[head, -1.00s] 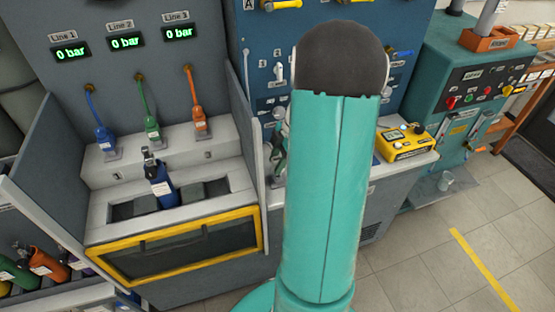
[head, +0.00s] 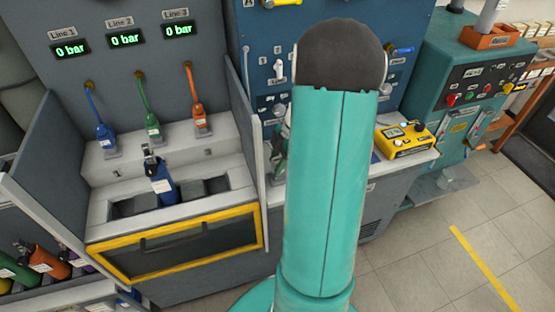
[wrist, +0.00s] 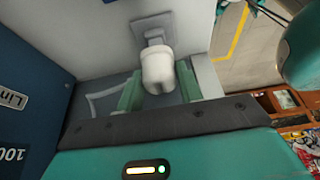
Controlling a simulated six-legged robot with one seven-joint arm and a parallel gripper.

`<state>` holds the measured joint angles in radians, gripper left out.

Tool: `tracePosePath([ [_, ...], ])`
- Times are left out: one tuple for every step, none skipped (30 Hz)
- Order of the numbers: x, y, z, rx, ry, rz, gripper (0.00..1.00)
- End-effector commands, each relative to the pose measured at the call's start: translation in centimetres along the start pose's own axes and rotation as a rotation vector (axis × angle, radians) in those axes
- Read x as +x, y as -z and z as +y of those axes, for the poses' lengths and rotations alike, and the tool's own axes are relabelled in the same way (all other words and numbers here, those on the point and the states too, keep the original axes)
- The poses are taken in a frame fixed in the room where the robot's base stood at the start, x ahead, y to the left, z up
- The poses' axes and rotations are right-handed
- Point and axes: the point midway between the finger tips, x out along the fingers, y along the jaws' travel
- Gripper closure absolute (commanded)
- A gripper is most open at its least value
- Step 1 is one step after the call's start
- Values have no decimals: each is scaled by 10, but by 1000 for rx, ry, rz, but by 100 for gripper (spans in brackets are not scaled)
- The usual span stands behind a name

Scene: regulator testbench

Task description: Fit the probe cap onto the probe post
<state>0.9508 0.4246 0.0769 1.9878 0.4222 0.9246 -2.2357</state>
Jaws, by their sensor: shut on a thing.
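In the wrist view my gripper (wrist: 159,90) has its two green fingers on either side of a white, rounded cap, which I take to be the probe cap (wrist: 158,68). It is shut on this cap. A grey square plate with a raised block (wrist: 152,28) shows just beyond the cap, on a pale surface. I cannot tell whether the cap touches it. The probe post cannot be made out for certain. In the head view my teal arm hides most of the gripper and the cap.
A blue panel (wrist: 30,105) stands close at the left in the wrist view. In the head view a yellow meter (head: 404,137) sits on the bench right of my arm. A blue bottle (head: 161,180) stands in the yellow-framed station (head: 175,222) at left.

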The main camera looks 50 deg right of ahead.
Motion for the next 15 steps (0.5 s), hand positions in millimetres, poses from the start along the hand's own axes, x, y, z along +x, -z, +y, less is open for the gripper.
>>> tracePosePath([
  [1, 0, 0, 0, 0, 0, 91],
  [1, 0, 0, 0, 0, 0, 91],
  [2, -1, 0, 0, 0, 0, 91],
  [2, -1, 0, 0, 0, 0, 91],
  [3, -1, 0, 0, 0, 0, 91],
  [3, -1, 0, 0, 0, 0, 91],
  [4, -1, 0, 0, 0, 0, 91],
  [4, -2, 0, 0, 0, 0, 91],
  [5, -2, 0, 0, 0, 0, 91],
  [5, -2, 0, 0, 0, 0, 91],
  [5, -2, 0, 0, 0, 0, 91],
  [6, -2, 0, 0, 0, 0, 91],
  [6, -3, 0, 1, 0, 0, 91],
  [7, -3, 0, 0, 0, 0, 91],
  [7, -3, 0, 0, 0, 0, 91],
])
